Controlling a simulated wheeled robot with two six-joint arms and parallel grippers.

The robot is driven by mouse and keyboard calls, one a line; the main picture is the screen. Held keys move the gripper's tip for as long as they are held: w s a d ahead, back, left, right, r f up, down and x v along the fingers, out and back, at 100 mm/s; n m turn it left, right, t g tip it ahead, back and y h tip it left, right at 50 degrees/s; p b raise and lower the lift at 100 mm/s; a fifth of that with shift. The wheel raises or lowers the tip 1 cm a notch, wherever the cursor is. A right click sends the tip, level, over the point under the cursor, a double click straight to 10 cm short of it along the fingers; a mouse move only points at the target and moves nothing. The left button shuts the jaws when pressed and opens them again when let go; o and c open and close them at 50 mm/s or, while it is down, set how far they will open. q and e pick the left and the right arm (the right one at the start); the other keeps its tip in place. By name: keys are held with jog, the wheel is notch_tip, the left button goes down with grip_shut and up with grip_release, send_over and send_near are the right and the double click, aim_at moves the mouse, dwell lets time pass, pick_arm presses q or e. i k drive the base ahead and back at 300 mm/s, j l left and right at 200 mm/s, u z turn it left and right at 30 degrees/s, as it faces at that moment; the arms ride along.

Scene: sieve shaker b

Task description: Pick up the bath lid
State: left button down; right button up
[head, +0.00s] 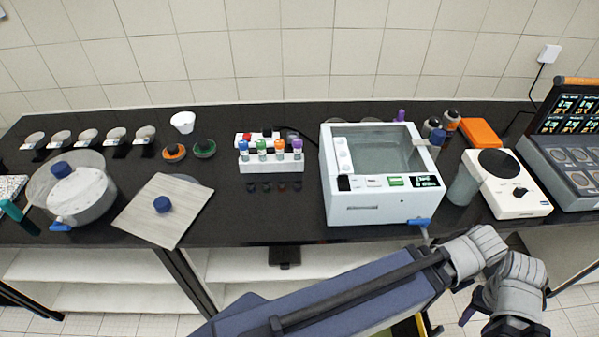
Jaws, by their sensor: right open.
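The bath lid (150,222) is a flat, square, pale grey plate with a blue knob (162,204) on top. It lies on the black bench left of centre, turned at an angle, close to the front edge. The water bath (385,205) is a white box with an open, uncovered basin, right of centre. My right gripper (488,318) is low at the bottom right, in front of the bench and far from the lid. It is open, its fingers partly hidden by the wrist. My left gripper is out of view.
A round pot (85,200) with a blue knob stands left of the lid. A white rack (272,165) with several coloured-cap bottles stands between lid and bath. A white scale-like device (507,185) is right of the bath.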

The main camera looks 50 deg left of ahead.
aim_at(160, 215)
jog(key=u, duration=2.85)
jog(key=z, duration=1.75)
jog(key=u, duration=1.65)
